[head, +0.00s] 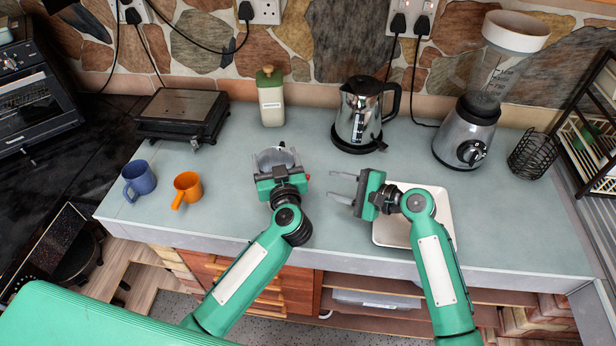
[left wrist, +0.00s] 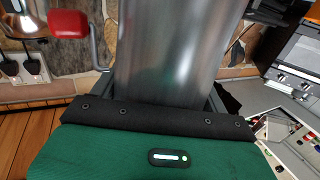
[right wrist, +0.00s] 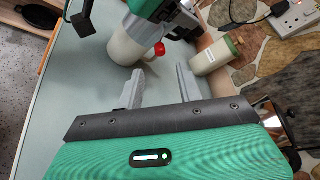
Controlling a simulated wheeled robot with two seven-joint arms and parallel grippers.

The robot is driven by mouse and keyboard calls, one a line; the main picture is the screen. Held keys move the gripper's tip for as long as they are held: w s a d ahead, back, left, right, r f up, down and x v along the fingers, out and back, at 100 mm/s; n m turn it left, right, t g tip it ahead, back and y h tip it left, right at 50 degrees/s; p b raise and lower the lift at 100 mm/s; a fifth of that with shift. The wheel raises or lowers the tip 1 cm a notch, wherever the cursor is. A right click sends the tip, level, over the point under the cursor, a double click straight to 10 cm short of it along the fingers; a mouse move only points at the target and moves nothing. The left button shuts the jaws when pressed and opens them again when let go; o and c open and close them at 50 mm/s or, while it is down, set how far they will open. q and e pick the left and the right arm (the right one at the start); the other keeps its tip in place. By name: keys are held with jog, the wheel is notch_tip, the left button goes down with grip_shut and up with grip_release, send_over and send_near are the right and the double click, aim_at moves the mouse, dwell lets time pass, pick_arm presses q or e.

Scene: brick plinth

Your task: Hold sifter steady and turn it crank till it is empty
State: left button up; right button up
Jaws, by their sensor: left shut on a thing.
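My left gripper (head: 278,165) is shut around the metal body of the sifter (head: 277,156), near the middle of the counter. In the left wrist view the sifter's shiny body (left wrist: 175,50) fills the centre, with a bent crank and its red knob (left wrist: 68,23) at the left. The red knob also shows in the right wrist view (right wrist: 160,49). My right gripper (head: 343,188) is open and empty, its fingers pointing left toward the sifter with a gap between. In the right wrist view its two fingers (right wrist: 160,90) are apart. The sifter's contents are hidden.
A white tray (head: 447,228) lies beneath my right wrist. A blender (head: 467,135) is at right. A blue mug (head: 139,181) and an orange mug (head: 187,188) are at left.

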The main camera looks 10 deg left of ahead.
jog(key=x, duration=0.9)
jog(key=shift+a, duration=0.1)
grip_shut()
